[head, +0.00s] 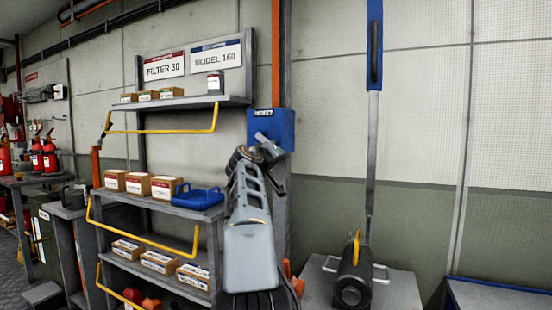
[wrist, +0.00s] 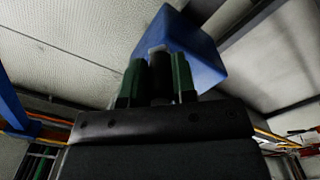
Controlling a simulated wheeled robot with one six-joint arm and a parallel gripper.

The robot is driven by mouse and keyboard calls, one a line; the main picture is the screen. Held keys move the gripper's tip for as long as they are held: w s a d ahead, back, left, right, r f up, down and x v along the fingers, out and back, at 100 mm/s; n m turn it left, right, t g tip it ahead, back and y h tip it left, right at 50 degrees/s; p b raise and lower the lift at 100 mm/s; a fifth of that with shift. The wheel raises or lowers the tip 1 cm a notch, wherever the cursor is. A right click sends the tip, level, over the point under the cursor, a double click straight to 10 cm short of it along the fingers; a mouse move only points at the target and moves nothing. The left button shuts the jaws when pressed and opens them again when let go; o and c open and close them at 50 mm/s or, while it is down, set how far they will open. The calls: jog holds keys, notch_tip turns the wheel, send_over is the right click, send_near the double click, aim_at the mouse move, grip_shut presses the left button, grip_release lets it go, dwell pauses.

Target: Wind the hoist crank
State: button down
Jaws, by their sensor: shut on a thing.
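The blue hoist box (head: 278,126), with a small white label, is fixed to a grey post right of the shelves. It also shows in the wrist view (wrist: 190,50), just beyond my gripper. My gripper (head: 268,150) is at the lower front of the box. In the wrist view, the green fingers of my gripper (wrist: 158,78) are shut on the dark, round crank handle (wrist: 161,90), one finger on each side. A pale end piece shows between the fingers and the box. My arm hides much of the crank in the head view.
Shelves with small boxes and a blue tray (head: 197,198) stand left of my arm. Yellow rails (head: 160,130) stick out in front of them. A grey machine with a tall lever (head: 372,150) stands at the right. Red extinguishers (head: 50,158) stand far left.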

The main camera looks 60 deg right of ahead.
jog(key=shift+w+f, duration=0.25)
jog(key=shift+f, duration=0.15)
jog(key=c, duration=1.2)
grip_release()
jog(key=shift+w, duration=0.1)
jog(key=shift+o, duration=1.3)
jog(key=shift+r, duration=0.15)
jog(key=shift+r, duration=0.1)
jog(key=shift+a, duration=0.1)
jog(key=s+a+b, duration=0.1)
jog(key=s+a, duration=0.1)
jog(key=a, duration=1.1)
jog(key=shift+s+a+b, duration=0.25)
jog(key=shift+b, duration=0.15)
